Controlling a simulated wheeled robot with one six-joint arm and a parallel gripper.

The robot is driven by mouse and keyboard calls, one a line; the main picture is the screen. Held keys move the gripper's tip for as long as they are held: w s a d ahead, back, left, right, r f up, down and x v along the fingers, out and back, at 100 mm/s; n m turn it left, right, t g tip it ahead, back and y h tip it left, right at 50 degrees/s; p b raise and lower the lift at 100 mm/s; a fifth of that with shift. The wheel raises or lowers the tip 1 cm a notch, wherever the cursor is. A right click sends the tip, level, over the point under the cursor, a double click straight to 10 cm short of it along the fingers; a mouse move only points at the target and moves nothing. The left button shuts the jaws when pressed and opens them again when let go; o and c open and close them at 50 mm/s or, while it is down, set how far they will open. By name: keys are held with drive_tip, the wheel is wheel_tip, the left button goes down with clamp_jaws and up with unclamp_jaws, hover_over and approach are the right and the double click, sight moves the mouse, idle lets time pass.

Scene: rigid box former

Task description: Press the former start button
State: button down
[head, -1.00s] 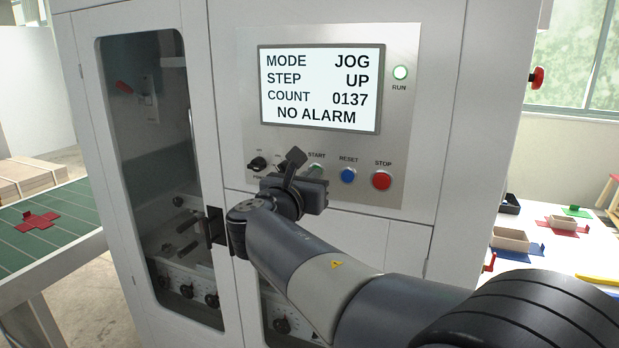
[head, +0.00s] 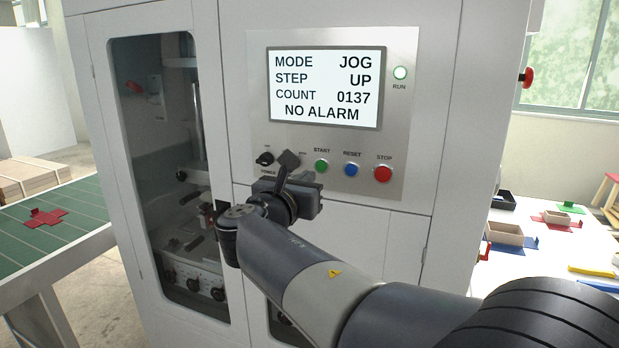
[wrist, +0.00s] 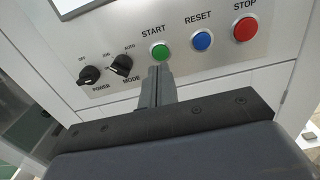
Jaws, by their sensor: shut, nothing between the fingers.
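The green START button (head: 321,166) is on the grey control panel, left of the blue RESET button (head: 351,170) and red STOP button (head: 383,174). In the wrist view the START button (wrist: 160,51) lies just beyond the tips of my gripper (wrist: 158,72). The fingers are shut with nothing between them, pointing at the button's lower edge. I cannot tell whether they touch it; a small gap seems to show. In the head view my wrist is below and left of the button, and the fingertips are hard to make out. The display (head: 324,88) reads MODE JOG, NO ALARM.
The POWER knob (wrist: 89,75) and MODE knob (wrist: 120,66) sit left of START. A glazed door (head: 165,150) is at left. A green-topped table (head: 80,205) stands left, and a white table with trays (head: 560,255) stands right.

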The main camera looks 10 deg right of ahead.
drive_tip(key=b+v, duration=0.1)
drive_tip(key=v, duration=0.6)
drive_tip(key=shift+s+a, duration=0.25)
drive_tip(key=shift+f, duration=0.2)
idle(3.9)
